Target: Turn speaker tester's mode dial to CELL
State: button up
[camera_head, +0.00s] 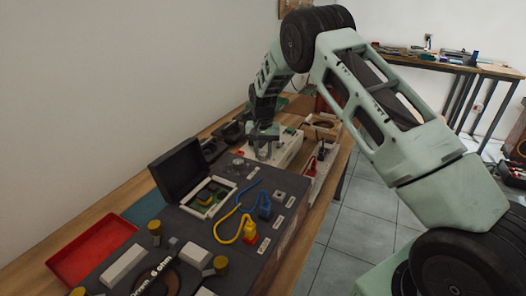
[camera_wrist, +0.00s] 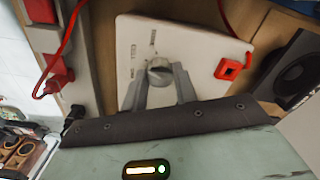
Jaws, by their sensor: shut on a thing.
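The speaker tester appears to be the white box (camera_wrist: 190,38) with a grey round dial (camera_wrist: 159,70) in the wrist view. Small dark labels stand beside the dial, too small to read surely. My gripper (camera_wrist: 161,84) has its two grey fingers on either side of the dial and is shut on it. A ridge crosses the dial's face; which label it points to cannot be told. In the head view the white box (camera_head: 287,150) lies beyond the dark console, with my gripper (camera_head: 264,146) over it; the dial is hidden there.
A dark console (camera_head: 185,235) with a yellow cable (camera_head: 228,232), a blue plug and an open-lidded case (camera_head: 180,168) fills the near bench. A red tray (camera_head: 90,252) lies at left. A red socket (camera_wrist: 229,69) sits on the white box's right side. Red-plugged leads lie beside it.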

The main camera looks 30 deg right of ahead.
aim_at(263, 153)
jog(key=shift+w+r, duration=0.1)
dwell(0.4)
jog(key=o, duration=1)
notch_tip(263, 153, up, 17)
jog(key=shift+r+b, duration=0.15)
jog(key=shift+b, duration=0.65)
